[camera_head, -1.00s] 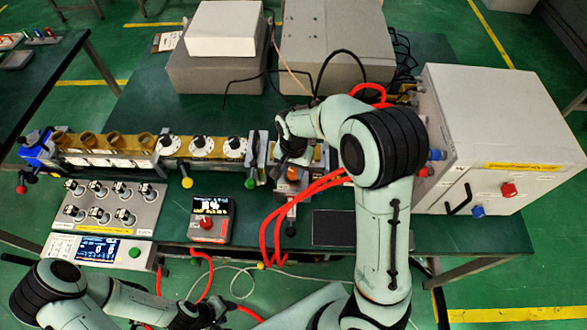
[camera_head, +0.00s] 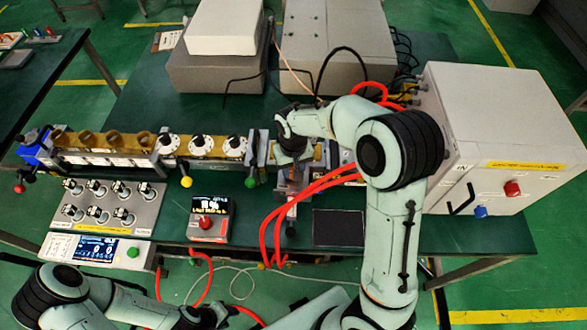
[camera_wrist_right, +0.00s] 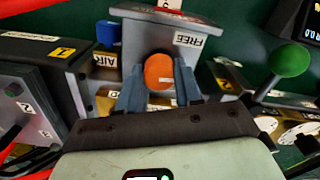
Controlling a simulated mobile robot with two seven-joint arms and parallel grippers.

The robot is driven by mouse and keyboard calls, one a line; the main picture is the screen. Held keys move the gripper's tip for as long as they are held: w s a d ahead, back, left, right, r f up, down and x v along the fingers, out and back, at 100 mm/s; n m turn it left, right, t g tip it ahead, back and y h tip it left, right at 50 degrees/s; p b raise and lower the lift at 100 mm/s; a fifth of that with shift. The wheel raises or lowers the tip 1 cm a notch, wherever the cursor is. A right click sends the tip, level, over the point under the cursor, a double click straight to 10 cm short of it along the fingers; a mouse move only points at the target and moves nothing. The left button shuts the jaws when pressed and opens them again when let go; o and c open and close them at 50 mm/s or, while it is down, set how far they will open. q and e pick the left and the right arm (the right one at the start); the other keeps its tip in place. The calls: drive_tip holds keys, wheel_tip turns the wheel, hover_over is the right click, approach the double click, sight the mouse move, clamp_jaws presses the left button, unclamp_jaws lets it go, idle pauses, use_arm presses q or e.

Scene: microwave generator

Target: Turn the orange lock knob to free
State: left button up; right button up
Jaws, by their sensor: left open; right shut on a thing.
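The orange lock knob (camera_wrist_right: 158,72) shows in the right wrist view, in front of a grey block with a "FREE" label (camera_wrist_right: 189,39). My right gripper (camera_wrist_right: 159,85) has one blue-grey finger on each side of the knob and is shut on it. In the head view my right gripper (camera_head: 293,160) is over the right part of the bench line, and it hides the knob there. My left gripper (camera_head: 214,314) is low in the head view, away from the bench line, open and empty.
A green ball-ended lever (camera_wrist_right: 289,60) is close on the right in the wrist view, and a blue knob (camera_wrist_right: 108,33) is on the left. Red hoses (camera_head: 285,215) run beside my right gripper. A white cabinet (camera_head: 480,120) stands at the right.

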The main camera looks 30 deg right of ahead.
use_arm(q)
drive_tip(key=shift+s+f, duration=0.2)
drive_tip(key=shift+f, duration=0.05)
use_arm(e)
drive_tip(key=n, duration=0.4)
drive_tip(key=shift+n, duration=0.4)
drive_tip(key=shift+a, duration=0.1)
drive_tip(key=o, duration=1)
drive_tip(key=shift+w, duration=0.1)
use_arm(q)
drive_tip(key=shift+w+r+p, duration=0.45)
drive_tip(key=shift+w+r, duration=0.25)
drive_tip(key=shift+r, duration=0.05)
use_arm(e)
wheel_tip(320, 180, up, 13)
drive_tip(key=shift+r, duration=0.2)
